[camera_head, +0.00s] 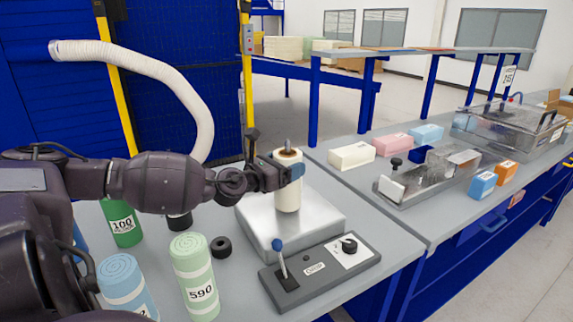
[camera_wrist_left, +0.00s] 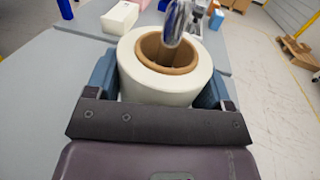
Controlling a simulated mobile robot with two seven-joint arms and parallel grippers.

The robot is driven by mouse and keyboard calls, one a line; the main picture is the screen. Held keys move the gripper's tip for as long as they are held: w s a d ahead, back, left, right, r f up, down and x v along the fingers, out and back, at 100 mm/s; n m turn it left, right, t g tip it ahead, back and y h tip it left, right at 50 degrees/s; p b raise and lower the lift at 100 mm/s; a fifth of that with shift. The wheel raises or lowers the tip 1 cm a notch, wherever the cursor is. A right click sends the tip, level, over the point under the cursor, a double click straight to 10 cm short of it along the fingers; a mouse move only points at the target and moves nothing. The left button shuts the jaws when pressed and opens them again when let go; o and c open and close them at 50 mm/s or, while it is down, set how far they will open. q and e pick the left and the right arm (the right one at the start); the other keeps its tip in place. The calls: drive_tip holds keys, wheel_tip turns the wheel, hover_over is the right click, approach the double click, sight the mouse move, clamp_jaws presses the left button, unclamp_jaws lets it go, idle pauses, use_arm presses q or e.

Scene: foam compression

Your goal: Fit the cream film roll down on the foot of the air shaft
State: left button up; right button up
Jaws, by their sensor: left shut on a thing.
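The cream film roll (camera_head: 288,195) is upright above the steel block (camera_head: 318,222) in the head view. The metal air shaft (camera_head: 288,146) sticks out of its top. In the left wrist view the shaft (camera_wrist_left: 178,22) rises through the brown core of the roll (camera_wrist_left: 160,88). My left gripper (camera_head: 287,172) is shut on the upper part of the roll, with a blue finger (camera_wrist_left: 103,72) on either side. The shaft's foot is hidden, and I cannot tell whether the roll's lower end touches the block. My right gripper is not in view.
A control panel (camera_head: 320,268) with a blue-knobbed lever stands in front of the block. Green roll 590 (camera_head: 194,275), a blue roll (camera_head: 127,287), green roll 100 (camera_head: 122,222) and a black ring (camera_head: 221,246) stand left. A clear-sided fixture (camera_head: 430,178) is right.

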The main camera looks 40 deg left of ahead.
use_arm(q)
drive_tip(key=shift+f, duration=0.65)
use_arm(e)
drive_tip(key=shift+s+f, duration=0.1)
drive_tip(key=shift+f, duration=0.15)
use_arm(q)
drive_tip(key=o, duration=1.1)
drive_tip(key=shift+o, duration=0.2)
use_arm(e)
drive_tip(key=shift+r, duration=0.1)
use_arm(q)
drive_tip(key=s+r+p, duration=0.3)
drive_tip(key=s+p, duration=0.2)
drive_tip(key=s, duration=0.2)
drive_tip(key=shift+a+p, duration=0.3)
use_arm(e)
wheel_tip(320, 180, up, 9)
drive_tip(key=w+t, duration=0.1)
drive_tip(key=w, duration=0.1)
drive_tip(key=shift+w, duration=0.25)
